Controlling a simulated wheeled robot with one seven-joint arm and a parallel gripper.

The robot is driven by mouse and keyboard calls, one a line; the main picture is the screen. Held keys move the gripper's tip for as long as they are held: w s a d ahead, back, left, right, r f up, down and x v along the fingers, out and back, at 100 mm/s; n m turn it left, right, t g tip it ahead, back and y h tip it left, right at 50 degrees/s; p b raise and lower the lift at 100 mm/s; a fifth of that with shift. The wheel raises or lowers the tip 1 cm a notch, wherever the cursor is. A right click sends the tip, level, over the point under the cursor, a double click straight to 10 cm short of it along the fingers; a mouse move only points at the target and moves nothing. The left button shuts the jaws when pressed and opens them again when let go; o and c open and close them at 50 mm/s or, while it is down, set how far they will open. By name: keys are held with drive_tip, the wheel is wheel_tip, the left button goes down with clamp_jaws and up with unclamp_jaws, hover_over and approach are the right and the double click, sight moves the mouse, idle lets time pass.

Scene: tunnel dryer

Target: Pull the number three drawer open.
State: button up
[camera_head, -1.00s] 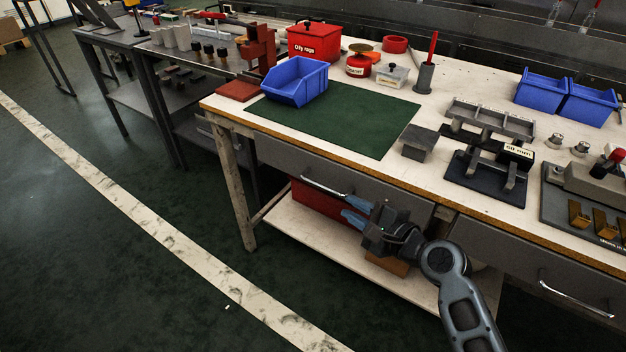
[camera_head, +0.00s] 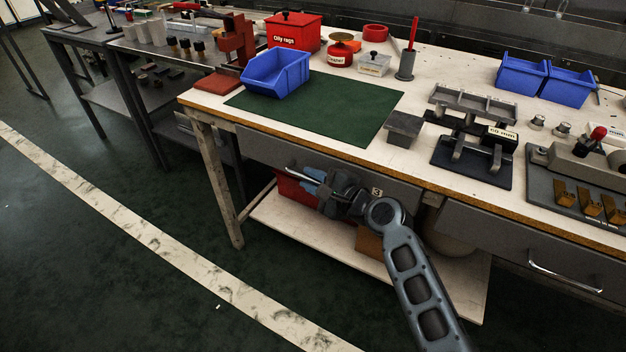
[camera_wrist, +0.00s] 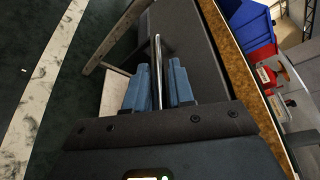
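The number three drawer (camera_head: 268,152) is a grey front under the bench top, with a small "3" label (camera_head: 377,191) near its right end. It looks closed. Its silver bar handle (camera_head: 303,176) is partly hidden by my gripper (camera_head: 325,186) in the head view. In the wrist view the handle (camera_wrist: 157,62) runs between the two blue fingers of my gripper (camera_wrist: 159,88). Narrow gaps show on both sides of the bar, so the fingers look open around it, not clamped.
The bench top (camera_head: 420,105) above holds a green mat (camera_head: 320,115), a blue bin (camera_head: 275,75) and metal fixtures. A lower shelf (camera_head: 300,228) with a red box (camera_head: 290,188) lies beneath the drawer. Another drawer (camera_head: 530,255) is at right. The floor in front is clear.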

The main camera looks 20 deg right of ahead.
drive_tip(key=shift+c, duration=0.3)
clamp_jaws()
drive_tip(key=shift+s+a, duration=0.1)
